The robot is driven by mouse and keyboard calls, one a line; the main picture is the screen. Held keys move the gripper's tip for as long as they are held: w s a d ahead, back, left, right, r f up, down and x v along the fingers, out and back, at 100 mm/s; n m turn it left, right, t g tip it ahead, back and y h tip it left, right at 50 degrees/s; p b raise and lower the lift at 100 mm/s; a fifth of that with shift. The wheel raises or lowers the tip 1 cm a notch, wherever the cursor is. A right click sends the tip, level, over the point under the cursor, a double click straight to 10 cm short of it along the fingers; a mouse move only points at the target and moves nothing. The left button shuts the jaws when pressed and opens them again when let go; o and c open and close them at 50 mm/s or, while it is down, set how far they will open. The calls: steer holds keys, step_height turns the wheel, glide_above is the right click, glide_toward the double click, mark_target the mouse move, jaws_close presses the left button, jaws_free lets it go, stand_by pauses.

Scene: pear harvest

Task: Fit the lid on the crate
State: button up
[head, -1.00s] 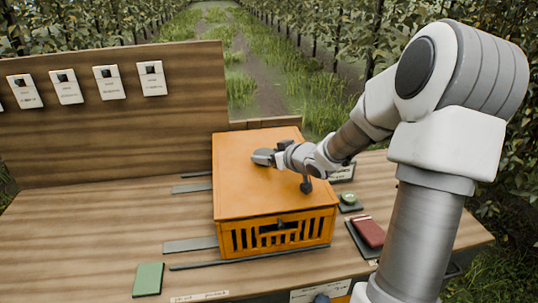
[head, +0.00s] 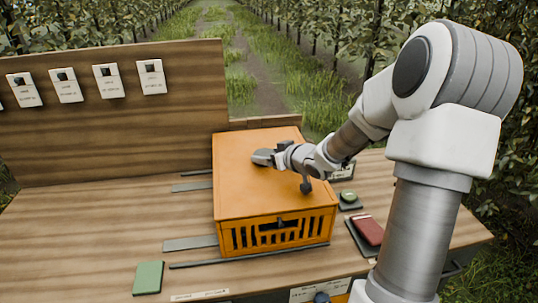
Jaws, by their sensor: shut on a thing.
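The orange crate (head: 278,237) with slotted sides stands on the wooden bench between dark strips. The flat orange lid (head: 250,190) lies over the crate's top, and its front edge lines up closely with the crate's front rim. Whether it is fully seated at the back cannot be told. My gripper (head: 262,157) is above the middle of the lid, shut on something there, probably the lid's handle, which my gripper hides.
A green notebook (head: 148,278) lies at the front left. A dark red book (head: 368,230) and a small round green item (head: 349,198) lie right of the crate. A wooden back panel (head: 110,110) with white cards stands behind. The bench's left part is clear.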

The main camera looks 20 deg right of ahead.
steer(key=shift+f, duration=0.25)
steer(key=o, duration=1.4)
steer(key=shift+o, duration=0.2)
steer(key=shift+s+r, duration=0.1)
steer(key=p+v, duration=0.2)
steer(key=shift+s+r, duration=0.2)
steer(key=shift+s, duration=0.05)
steer(key=shift+p+v, duration=2.8)
steer(key=shift+v, duration=1.3)
steer(key=shift+f, duration=0.1)
